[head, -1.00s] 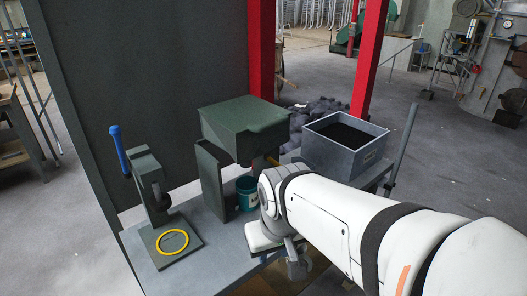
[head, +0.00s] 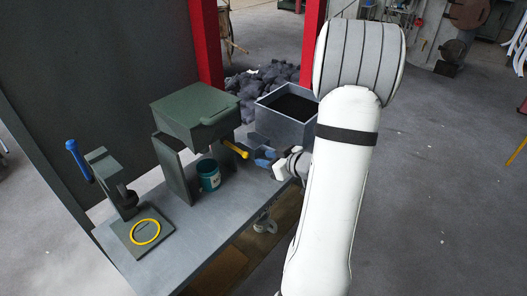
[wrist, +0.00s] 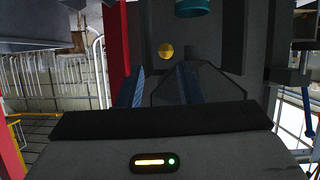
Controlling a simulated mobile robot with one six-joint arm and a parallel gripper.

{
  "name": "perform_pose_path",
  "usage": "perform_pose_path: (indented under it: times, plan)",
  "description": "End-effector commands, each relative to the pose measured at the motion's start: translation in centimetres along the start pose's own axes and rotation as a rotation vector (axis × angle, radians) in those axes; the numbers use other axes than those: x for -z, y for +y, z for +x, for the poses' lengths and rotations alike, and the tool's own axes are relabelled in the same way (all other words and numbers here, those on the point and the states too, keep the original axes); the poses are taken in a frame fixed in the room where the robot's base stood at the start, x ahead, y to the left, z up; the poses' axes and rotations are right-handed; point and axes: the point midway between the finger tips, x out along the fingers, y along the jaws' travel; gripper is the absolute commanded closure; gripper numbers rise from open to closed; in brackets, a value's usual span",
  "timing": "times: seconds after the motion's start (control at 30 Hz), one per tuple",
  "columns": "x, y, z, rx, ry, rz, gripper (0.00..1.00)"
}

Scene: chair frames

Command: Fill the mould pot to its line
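The teal mould pot (head: 209,175) stands upright on the grey bench, below the green hopper (head: 196,110). Its fill level and line are too small to tell. It shows partly at the top of the wrist view (wrist: 188,10). A yellow handle (head: 235,149) sticks out from under the hopper toward my gripper. Its round yellow end (wrist: 166,51) shows in the wrist view, ahead of and between my fingers. My gripper (head: 263,157) is open and empty, just right of the handle, its blue fingers apart.
A grey bin (head: 287,117) of dark material stands close behind my gripper. A press with a blue lever (head: 78,160) and a yellow ring (head: 145,231) is at the bench's left. A red post (head: 206,45) rises behind the hopper. The front bench top is clear.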

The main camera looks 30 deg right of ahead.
Motion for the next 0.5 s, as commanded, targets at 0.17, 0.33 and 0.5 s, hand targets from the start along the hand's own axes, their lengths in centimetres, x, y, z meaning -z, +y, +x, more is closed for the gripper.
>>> perform_pose_path:
  times: [0.17,0.33,0.5]
  plan:
    - [-0.1,-0.3,-0.3,0.049,0.046,0.026,0.67]
    - [-0.3,-0.5,1.4,0.053,0.049,0.024,0.67]
    - [-0.2,-0.6,3.9,0.052,0.048,0.023,0.67]
